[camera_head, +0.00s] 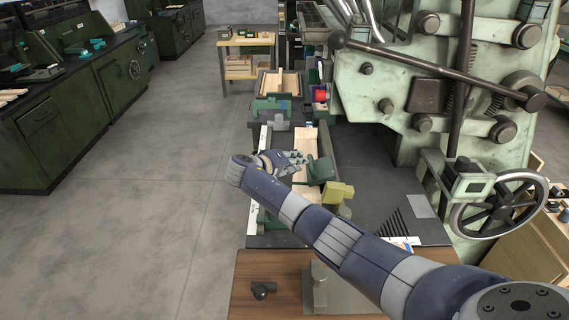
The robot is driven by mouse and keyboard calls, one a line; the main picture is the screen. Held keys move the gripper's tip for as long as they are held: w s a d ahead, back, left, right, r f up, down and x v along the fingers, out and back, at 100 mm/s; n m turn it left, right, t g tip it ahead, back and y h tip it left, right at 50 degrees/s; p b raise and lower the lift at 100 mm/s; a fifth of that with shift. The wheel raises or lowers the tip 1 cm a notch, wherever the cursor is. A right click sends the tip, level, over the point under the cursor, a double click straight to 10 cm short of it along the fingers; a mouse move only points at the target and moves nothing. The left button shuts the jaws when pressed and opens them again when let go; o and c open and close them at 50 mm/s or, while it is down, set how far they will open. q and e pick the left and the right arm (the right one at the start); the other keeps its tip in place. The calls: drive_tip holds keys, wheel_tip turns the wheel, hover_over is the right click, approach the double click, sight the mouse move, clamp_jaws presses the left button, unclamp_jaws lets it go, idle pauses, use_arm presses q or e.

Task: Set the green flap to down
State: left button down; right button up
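A green flap (321,170) stands on the workbench in the middle, over the light wooden board. It looks raised, but its exact angle is hard to tell. My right arm comes in from the lower right and reaches across the bench in front of it. My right gripper (295,158) is just left of the flap, above the board. The gripper is small and seen from the side, so I cannot tell whether its fingers are open or touch the flap. My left gripper is not in view.
A light wooden board (305,142) lies along the dark bench. A yellow-green block (338,192) is right of the flap. A large pale green machine with a handwheel (498,204) stands at the right. Green clamp-like parts (271,106) sit farther back. The floor at left is clear.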

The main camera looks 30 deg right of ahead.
drive_tip(key=v, duration=0.6)
idle(0.4)
